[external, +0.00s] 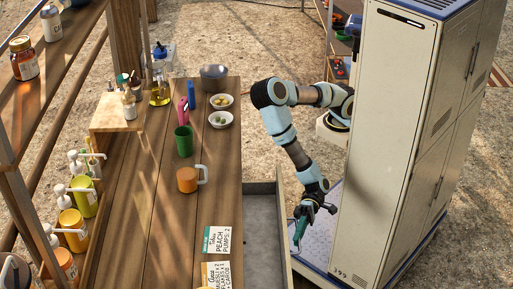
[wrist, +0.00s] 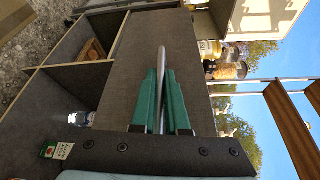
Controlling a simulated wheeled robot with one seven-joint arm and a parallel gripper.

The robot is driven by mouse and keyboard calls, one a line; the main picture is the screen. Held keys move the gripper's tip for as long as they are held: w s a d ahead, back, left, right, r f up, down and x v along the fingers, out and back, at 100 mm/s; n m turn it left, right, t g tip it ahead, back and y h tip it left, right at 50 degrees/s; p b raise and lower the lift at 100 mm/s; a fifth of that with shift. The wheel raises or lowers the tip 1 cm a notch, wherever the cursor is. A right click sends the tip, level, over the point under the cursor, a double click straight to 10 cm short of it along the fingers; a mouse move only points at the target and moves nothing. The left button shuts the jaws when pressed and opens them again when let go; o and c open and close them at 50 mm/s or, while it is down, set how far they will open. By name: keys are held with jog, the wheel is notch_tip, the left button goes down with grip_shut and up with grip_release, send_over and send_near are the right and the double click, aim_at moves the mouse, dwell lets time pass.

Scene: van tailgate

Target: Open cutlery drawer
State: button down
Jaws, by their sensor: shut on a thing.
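The drawer (external: 261,232) stands pulled out from the right side of the wooden table, its grey inside showing. Its front panel (wrist: 190,60) is dark grey and fills the middle of the wrist view. My gripper (external: 299,240) is at the outer side of this front. In the wrist view my gripper's green fingers (wrist: 163,95) are shut on the pale metal bar handle (wrist: 162,55). In the external view the gripper hides the handle. Compartments (wrist: 55,75) show at the left of the wrist view, with a brown thing (wrist: 92,50) in one.
The table holds an orange mug (external: 187,180), a green cup (external: 183,141), two white bowls (external: 221,119) and label cards (external: 216,239). A clear bottle (wrist: 80,119) and a green-labelled container (wrist: 57,149) show in the wrist view. A shelf with jars stands at left.

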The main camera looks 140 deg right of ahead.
jog(key=s+a+b, duration=0.1)
jog(key=s+a, duration=0.5)
jog(key=s, duration=0.1)
jog(key=shift+a, duration=0.4)
jog(key=c, duration=0.9)
grip_release()
